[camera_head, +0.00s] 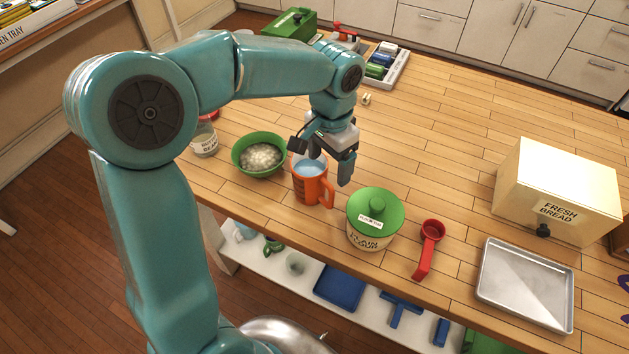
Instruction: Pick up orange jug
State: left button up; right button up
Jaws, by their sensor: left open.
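The orange jug (309,188) stands upright on the wooden counter near its front edge. It has a handle on its right side, and pale blue shows inside it. My left gripper (331,163) is open at the jug's top right, with its fingers pointing down. One finger overlaps the jug's rim in the picture and the other hangs to the right, above the handle. I cannot tell whether either touches the jug. Part of the rim is hidden behind the gripper. My right gripper is out of view.
A green bowl (246,148) with pale contents is left of the jug, beside a glass jar (203,141). A green-lidded canister (371,229), a red scoop (428,251), a metal tray (510,291) and a bread box (551,185) stand to the right. The counter behind the jug is mostly clear.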

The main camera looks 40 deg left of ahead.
aim_at(327, 182)
pick_arm(q)
jog(key=shift+s+f, duration=0.2)
jog(key=shift+f, duration=0.35)
jog(key=shift+s+f, duration=0.15)
jog(key=shift+f, duration=0.4)
notch_tip(327, 182, down, 5)
jog(key=shift+r+p, duration=0.2)
jog(key=shift+p, duration=0.35)
jog(key=c, duration=1.2)
jog(key=shift+r, duration=0.1)
jog(key=shift+c, duration=0.6)
jog(key=shift+r, duration=0.1)
